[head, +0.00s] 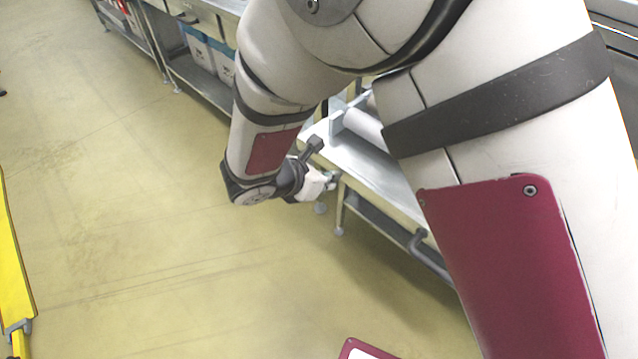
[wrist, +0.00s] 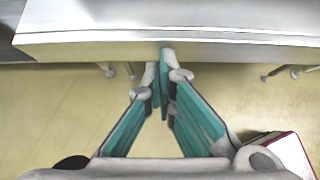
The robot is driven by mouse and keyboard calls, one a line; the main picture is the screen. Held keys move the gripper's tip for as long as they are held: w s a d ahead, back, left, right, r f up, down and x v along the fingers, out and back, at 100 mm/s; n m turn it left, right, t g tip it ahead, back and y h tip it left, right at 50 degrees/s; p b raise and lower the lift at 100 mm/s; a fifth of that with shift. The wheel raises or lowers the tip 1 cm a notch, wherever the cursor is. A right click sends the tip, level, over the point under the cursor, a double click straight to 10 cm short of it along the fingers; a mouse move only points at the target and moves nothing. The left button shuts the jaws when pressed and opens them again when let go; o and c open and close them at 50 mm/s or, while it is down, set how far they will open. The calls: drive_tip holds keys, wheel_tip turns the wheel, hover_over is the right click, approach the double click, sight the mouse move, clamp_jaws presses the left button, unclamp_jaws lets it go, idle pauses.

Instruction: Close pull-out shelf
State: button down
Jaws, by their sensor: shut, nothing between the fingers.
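My gripper (head: 329,181) is at the end of my lowered arm, beside the near corner of a metal workbench (head: 365,165). In the wrist view its teal-padded fingers (wrist: 160,62) meet at the tips and are shut, with nothing visible between them. The tips point at the long pale front face (wrist: 225,42) of a metal surface and overlap its lower edge; I cannot tell if they touch. This may be the pull-out shelf, but its outline is not clear. A dark bar handle (head: 425,252) shows under the bench top. My arm hides much of the bench.
Another bench with a lower shelf (head: 190,70) holding white and blue boxes (head: 208,52) stands farther back. A white roll (head: 362,125) lies on the bench top. A yellow object (head: 12,260) stands at the left edge. The floor between is clear.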

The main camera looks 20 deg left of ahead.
drive_tip(key=w+d+b, duration=0.1)
drive_tip(key=w+d, duration=0.1)
drive_tip(key=w, duration=0.5)
drive_tip(key=w+d+b, duration=0.1)
drive_tip(key=w+d, duration=0.2)
drive_tip(key=w, duration=0.5)
drive_tip(key=w+d+b, duration=0.2)
drive_tip(key=w+d, duration=0.1)
drive_tip(key=w, duration=0.4)
drive_tip(key=shift+w+d, duration=0.15)
drive_tip(key=shift+w, duration=0.15)
drive_tip(key=shift+w+d, duration=0.1)
drive_tip(key=shift+w, duration=0.2)
drive_tip(key=shift+w+r, duration=0.1)
